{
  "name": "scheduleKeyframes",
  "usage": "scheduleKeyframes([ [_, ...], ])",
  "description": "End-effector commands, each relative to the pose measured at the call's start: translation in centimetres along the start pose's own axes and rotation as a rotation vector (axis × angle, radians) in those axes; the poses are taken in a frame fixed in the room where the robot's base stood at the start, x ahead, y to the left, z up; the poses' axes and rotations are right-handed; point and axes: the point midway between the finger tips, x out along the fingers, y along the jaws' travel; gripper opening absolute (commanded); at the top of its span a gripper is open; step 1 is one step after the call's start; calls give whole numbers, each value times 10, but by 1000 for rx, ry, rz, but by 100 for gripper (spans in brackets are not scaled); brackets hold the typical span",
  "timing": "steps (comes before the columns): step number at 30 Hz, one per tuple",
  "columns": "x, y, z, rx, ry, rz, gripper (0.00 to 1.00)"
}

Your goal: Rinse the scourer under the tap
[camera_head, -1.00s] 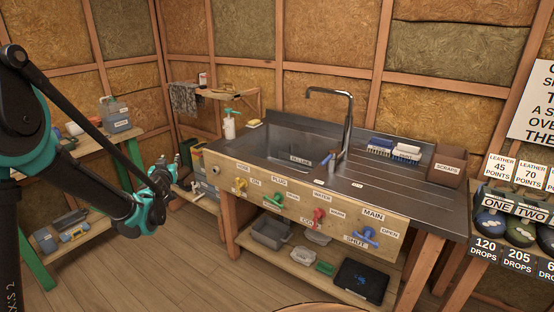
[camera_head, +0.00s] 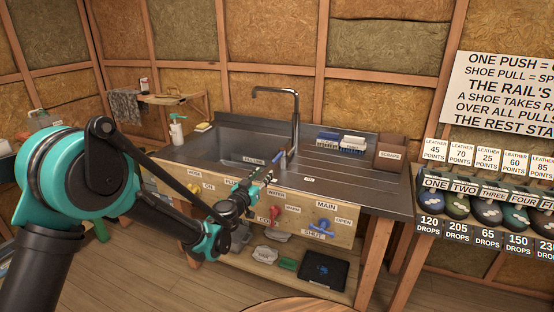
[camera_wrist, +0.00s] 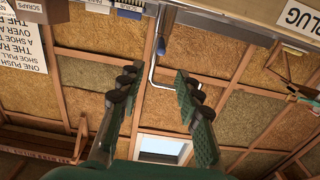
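A small yellow and white block (camera_head: 203,127), which looks like the scourer, lies on the back left corner of the metal sink unit (camera_head: 350,178). The tall curved tap (camera_head: 296,118) stands behind the basin (camera_head: 215,150); no water shows from it. My gripper (camera_head: 262,174) is at the front edge of the unit, right of and nearer than the yellow block. In the wrist view, my gripper (camera_wrist: 157,92) is open, its two fingers apart with nothing held; the tap (camera_wrist: 155,75) shows beyond them. A red handle (camera_head: 275,213) and blue handle (camera_head: 321,227) are on the front panel.
A soap bottle (camera_head: 177,130) stands left of the yellow block. Brushes (camera_head: 342,143) and a scraps box (camera_head: 390,152) are on the right of the drainer. A rack of numbered shoes (camera_head: 487,212) stands at the right. My arm hides part of the front panel.

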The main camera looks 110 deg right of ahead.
Motion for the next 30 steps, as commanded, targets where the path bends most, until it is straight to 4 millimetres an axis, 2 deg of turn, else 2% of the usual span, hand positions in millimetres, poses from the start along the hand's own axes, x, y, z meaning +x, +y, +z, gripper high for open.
scheduleKeyframes([
  [6, 45, 0, 0, 0, 1, -1, 34],
  [18, 120, -1, 0, 0, 2, -2, 34],
  [24, 140, -1, 0, 0, 2, -3, 34],
  [30, 146, -1, 0, 0, 2, -3, 34],
])
